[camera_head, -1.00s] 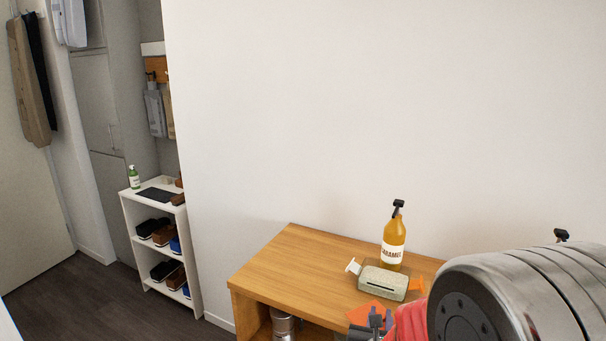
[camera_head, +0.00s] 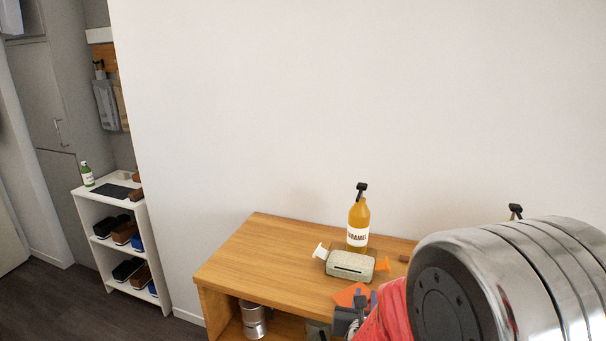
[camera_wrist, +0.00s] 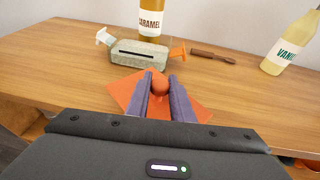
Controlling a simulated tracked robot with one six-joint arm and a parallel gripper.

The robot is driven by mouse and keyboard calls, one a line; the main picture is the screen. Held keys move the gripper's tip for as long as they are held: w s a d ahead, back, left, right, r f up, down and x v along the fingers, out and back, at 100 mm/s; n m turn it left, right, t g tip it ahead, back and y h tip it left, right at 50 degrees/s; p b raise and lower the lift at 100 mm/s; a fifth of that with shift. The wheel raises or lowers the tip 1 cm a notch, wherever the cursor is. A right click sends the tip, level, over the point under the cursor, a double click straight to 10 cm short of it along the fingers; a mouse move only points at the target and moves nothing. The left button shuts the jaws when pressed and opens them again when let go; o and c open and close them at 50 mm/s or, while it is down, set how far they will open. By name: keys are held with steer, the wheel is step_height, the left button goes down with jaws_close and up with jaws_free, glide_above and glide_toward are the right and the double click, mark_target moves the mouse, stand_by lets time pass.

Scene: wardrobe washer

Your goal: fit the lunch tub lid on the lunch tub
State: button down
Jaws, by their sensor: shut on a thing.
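The lunch tub lid is a flat orange square (camera_wrist: 121,89) with a round knob (camera_wrist: 160,86); part of it also shows in the head view (camera_head: 346,295). My gripper (camera_wrist: 160,84) is shut on the knob, one purple-grey finger on each side. In the head view my gripper (camera_head: 362,303) is partly covered by my arm. The lid is over the wooden tabletop; I cannot tell how high. No open tub that I can surely name as the lunch tub shows. My gripper hides part of the lid.
A speckled slotted box (camera_head: 350,265) with white and orange end pieces stands just beyond the lid. A caramel bottle (camera_head: 358,226) is behind it. A wooden-handled tool (camera_wrist: 215,57) and a vanilla bottle (camera_wrist: 290,45) are to the right. The tabletop's left side (camera_head: 250,250) is clear.

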mark_target(350, 300)
steer(key=a, duration=0.3)
steer(key=shift+a, duration=0.35)
steer(key=shift+s, duration=0.1)
steer(key=shift+a, duration=0.1)
